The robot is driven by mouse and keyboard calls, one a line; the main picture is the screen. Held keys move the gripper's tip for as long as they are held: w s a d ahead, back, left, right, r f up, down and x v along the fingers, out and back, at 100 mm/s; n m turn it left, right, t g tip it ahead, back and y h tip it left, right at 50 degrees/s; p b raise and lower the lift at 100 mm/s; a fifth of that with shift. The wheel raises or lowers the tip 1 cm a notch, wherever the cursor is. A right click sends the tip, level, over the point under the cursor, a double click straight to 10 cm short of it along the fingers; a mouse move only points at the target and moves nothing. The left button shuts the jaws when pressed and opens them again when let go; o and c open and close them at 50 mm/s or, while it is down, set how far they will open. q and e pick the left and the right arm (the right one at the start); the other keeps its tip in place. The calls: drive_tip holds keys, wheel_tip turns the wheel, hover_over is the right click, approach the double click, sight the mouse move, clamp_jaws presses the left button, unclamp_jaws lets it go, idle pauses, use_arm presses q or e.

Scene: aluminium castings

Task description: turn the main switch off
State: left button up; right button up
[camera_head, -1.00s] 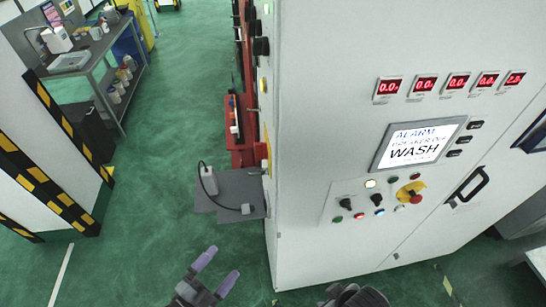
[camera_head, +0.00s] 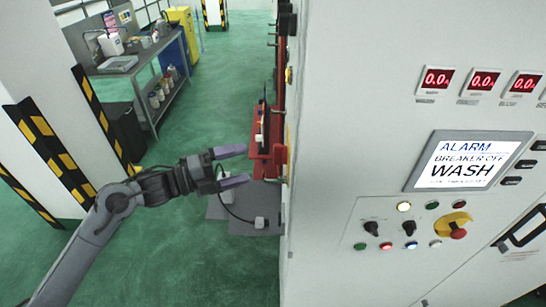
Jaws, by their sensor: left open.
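The grey-white cabinet (camera_head: 350,130) fills the right side. Its front panel carries a red knob on a yellow plate (camera_head: 459,225) and two black rotary knobs, one on the left (camera_head: 372,228) and one on the right (camera_head: 409,226). I cannot tell from labels which control is the main switch. More controls sit on the cabinet's narrow left side, seen edge-on, including a dark one (camera_head: 284,25) near the top. My left gripper (camera_head: 246,165) is open and empty, its purple-grey fingers pointing right, left of the cabinet's edge. My right gripper is out of view.
The lit screen (camera_head: 468,161) reads ALARM, BREAKER OFF, WASH. Red machinery (camera_head: 268,160) stands behind the cabinet's left edge, with a grey plate (camera_head: 215,208) and cable below. A striped barrier (camera_head: 45,150) and a workbench (camera_head: 150,55) stand left. Green floor lies open between.

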sight(280, 155)
use_arm(q)
drive_tip(key=p+x, duration=0.2)
drive_tip(key=x, duration=0.7)
drive_tip(key=c, duration=1)
drive_tip(key=shift+c, duration=0.2)
